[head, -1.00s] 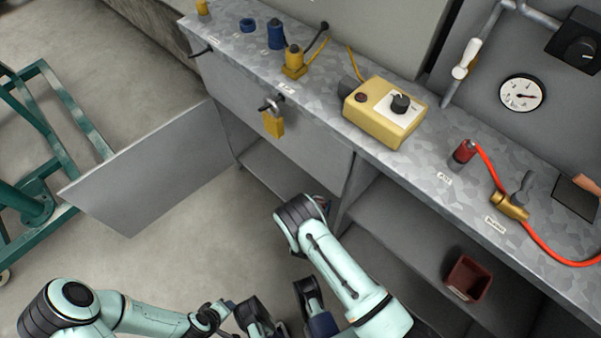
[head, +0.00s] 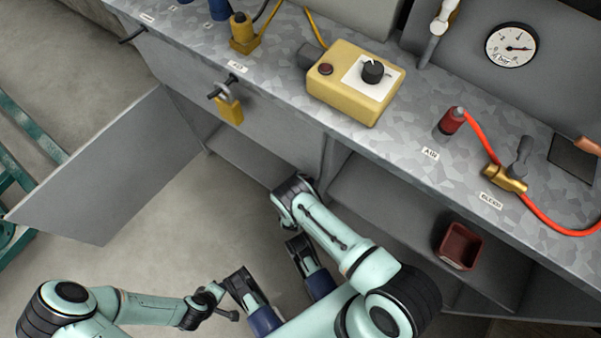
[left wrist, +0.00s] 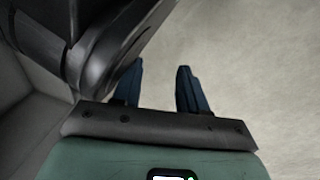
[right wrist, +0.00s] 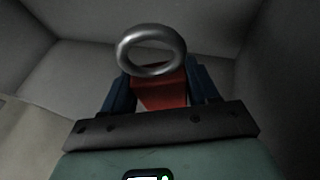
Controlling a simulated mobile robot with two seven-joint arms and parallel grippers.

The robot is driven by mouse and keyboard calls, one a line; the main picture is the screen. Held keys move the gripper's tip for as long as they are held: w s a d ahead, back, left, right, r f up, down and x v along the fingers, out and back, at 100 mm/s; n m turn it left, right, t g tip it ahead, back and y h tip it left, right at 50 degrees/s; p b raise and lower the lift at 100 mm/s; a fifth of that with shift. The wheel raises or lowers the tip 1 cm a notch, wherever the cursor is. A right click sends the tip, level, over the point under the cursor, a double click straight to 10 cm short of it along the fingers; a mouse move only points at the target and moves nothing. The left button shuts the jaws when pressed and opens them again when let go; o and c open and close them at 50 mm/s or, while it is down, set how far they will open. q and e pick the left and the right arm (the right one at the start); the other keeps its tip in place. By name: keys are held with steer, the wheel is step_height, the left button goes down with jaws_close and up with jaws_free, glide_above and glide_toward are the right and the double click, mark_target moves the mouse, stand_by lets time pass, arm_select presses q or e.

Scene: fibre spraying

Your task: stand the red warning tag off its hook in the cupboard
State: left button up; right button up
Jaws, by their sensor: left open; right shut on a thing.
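The red warning tag (right wrist: 162,92) is between the two blue fingers of my right gripper (right wrist: 160,88) in the right wrist view. The gripper is shut on it. A steel ring (right wrist: 152,50) stands out at the tag's end. Grey panels surround it; no hook can be made out. In the head view my right arm reaches to the cupboard front (head: 265,145), and its wrist hides the tag. My left gripper (left wrist: 157,72) is open and empty over bare floor in the left wrist view.
The cupboard door (head: 100,170) stands open at left. A yellow padlock (head: 229,109) hangs on the front. The worktop holds a yellow control box (head: 345,95), red air fitting (head: 452,120) and orange hose (head: 478,140). A dark red bin (head: 460,246) sits on a lower shelf. Floor in front is clear.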

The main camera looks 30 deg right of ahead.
step_height(320, 180, down, 5)
steer(key=shift+f+b, duration=0.15)
steer(key=shift+b, duration=0.75)
steer(key=shift+f+b, duration=1)
steer(key=shift+f, duration=1.15)
arm_select(q)
steer(key=s+a+f+g, duration=0.1)
steer(key=s+f+g, duration=0.2)
steer(key=s+f, duration=0.2)
steer(key=s, duration=0.3)
steer(key=shift+s+f+n, duration=0.2)
steer(key=shift+s+n, duration=0.1)
steer(key=shift+s, duration=0.05)
arm_select(e)
steer(key=shift+f, duration=0.15)
steer(key=o, duration=1.2)
steer(key=shift+c, duration=0.2)
